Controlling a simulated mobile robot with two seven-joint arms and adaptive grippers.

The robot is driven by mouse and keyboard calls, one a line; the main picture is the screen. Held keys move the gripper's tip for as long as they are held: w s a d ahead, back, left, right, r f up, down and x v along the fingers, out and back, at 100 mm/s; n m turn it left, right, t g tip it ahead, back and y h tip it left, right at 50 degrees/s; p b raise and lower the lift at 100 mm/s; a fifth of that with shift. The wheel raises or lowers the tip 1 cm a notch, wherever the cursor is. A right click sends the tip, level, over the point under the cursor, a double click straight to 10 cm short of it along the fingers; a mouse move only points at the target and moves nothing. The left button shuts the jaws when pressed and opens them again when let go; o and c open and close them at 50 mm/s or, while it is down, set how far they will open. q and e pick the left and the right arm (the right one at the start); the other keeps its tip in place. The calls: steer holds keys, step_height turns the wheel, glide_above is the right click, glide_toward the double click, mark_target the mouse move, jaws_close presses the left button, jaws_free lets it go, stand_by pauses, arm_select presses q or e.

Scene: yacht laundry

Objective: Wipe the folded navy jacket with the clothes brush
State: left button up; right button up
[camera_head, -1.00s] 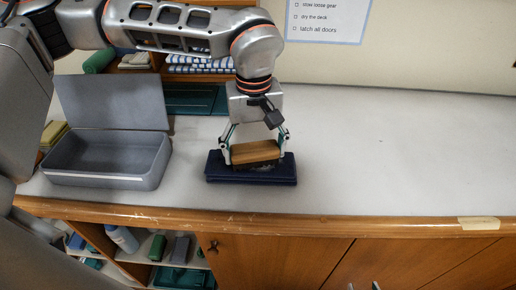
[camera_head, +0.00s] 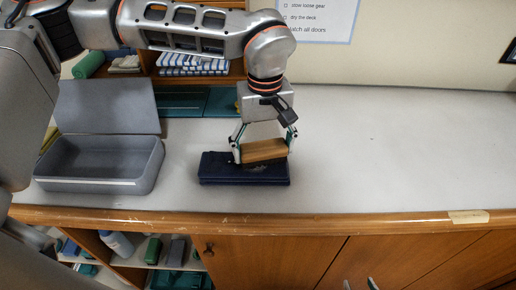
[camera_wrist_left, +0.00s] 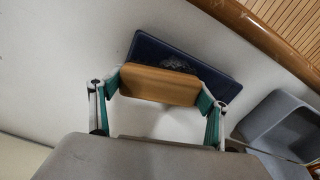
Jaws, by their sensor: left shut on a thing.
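The folded navy jacket (camera_head: 218,170) lies flat on the white counter, near its front edge. It also shows in the left wrist view (camera_wrist_left: 148,48), with a greyish patch (camera_wrist_left: 175,64) on its top beside the brush. My left gripper (camera_head: 264,153) is shut on the wooden clothes brush (camera_head: 265,150), one finger at each end. The brush is over the right part of the jacket, bristles down. I cannot tell whether the bristles press on the cloth. In the left wrist view the brush (camera_wrist_left: 160,85) sits between the fingers of the gripper (camera_wrist_left: 160,92). My right gripper is not in view.
An open grey box (camera_head: 100,163) with its lid raised stands on the counter to the left. Striped folded cloths (camera_head: 193,65) sit in a shelf behind. The counter (camera_head: 400,150) to the right is clear. Its wooden front edge (camera_head: 340,226) runs just before the jacket.

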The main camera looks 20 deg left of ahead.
mark_target(248, 148)
arm_select(q)
steer(key=shift+w+d+f, duration=0.1)
steer(key=shift+d, duration=0.2)
steer(key=shift+o, duration=1.3)
steer(key=c, duration=0.4)
steer(key=shift+s+a, duration=0.35)
steer(key=shift+a, duration=0.35)
steer(key=shift+s+a, duration=0.35)
steer(key=shift+a, duration=0.3)
steer(key=shift+s+a, duration=0.35)
steer(key=shift+a, duration=0.25)
steer(key=shift+p, duration=0.35)
step_height(248, 148, up, 3)
steer(key=shift+p, duration=1.05)
steer(key=shift+r+p, duration=0.35)
steer(key=shift+r, duration=0.75)
